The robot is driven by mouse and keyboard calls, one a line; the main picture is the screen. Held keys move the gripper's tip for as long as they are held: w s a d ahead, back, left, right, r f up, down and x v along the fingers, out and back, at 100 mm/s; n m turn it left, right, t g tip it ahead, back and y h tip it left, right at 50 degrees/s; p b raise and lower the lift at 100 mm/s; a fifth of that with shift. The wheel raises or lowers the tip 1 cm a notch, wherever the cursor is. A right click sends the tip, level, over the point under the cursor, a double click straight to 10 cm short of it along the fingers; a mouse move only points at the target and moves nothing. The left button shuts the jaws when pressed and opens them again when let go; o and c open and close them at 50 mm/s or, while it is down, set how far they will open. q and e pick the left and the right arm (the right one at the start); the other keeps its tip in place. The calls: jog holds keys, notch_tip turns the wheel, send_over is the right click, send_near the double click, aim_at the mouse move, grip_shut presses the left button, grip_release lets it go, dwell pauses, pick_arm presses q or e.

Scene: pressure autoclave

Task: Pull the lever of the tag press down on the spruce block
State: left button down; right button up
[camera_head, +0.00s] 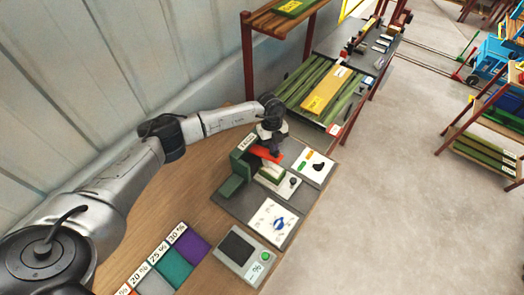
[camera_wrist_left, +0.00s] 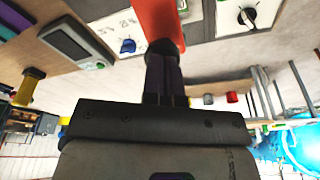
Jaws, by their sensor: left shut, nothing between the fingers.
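The tag press (camera_head: 236,174) is a green frame on a grey plate on the wooden bench, in the middle of the head view. Its red lever (camera_head: 264,152) sticks out to the right; the red lever also shows in the wrist view (camera_wrist_left: 158,20), just beyond my fingertips. My left gripper (camera_head: 271,148) is shut and empty, pointing down at the lever, with its fingers against it or very close; contact cannot be told for sure. In the wrist view my left gripper's fingers (camera_wrist_left: 165,52) are together. My right gripper is out of view.
Beside the press are a white panel with a black knob (camera_head: 314,167), a panel with a blue dial (camera_head: 273,221) and a grey box with a screen and green button (camera_head: 247,254). Coloured percent-marked tiles (camera_head: 173,268) lie nearer. A rack with long green and yellow bars (camera_head: 325,91) stands behind.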

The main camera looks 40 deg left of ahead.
pick_arm(q)
jog(key=shift+a+b+x, duration=0.2)
jog(key=shift+b+x, duration=0.4)
jog(key=shift+x, duration=0.55)
jog(key=shift+a+b+x, duration=0.2)
jog(key=shift+b+x, duration=0.45)
jog(key=shift+x, duration=0.45)
jog(key=shift+w, duration=0.15)
jog(key=shift+a+r, duration=0.1)
jog(key=shift+r, duration=0.05)
jog(key=shift+p+v, duration=0.8)
jog(key=shift+p, duration=0.1)
jog(key=r+p, duration=0.4)
jog(key=shift+d+r, duration=0.2)
jog(key=shift+d+p+v, duration=0.15)
jog(key=shift+p+v, duration=0.5)
jog(key=shift+v, duration=0.05)
jog(key=shift+d+p+v, duration=0.1)
jog(key=shift+p+v, duration=0.55)
jog(key=shift+v, duration=0.1)
